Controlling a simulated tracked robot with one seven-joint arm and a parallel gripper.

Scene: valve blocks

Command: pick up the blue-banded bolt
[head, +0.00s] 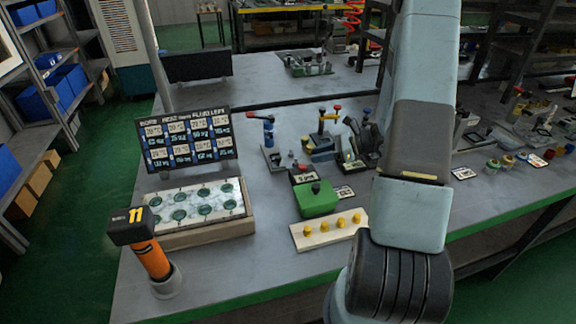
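I cannot make out a blue-banded bolt for certain at this size. Several small round pieces with coloured bands (507,161) stand on the right part of the bench, but I cannot tell whether they are bolts. A light wooden board with several yellow pegs (340,223) lies near the bench's front edge, just left of my arm. My arm crosses the right-centre of the view and hides part of the bench. My gripper does not show in the head view.
A screen (187,140) stands behind a box with several round green recesses (204,209). An orange-handled tool (152,259) stands upright at the front left corner. A green block (317,199), a blue-bodied valve (269,132) and other fixtures crowd the middle.

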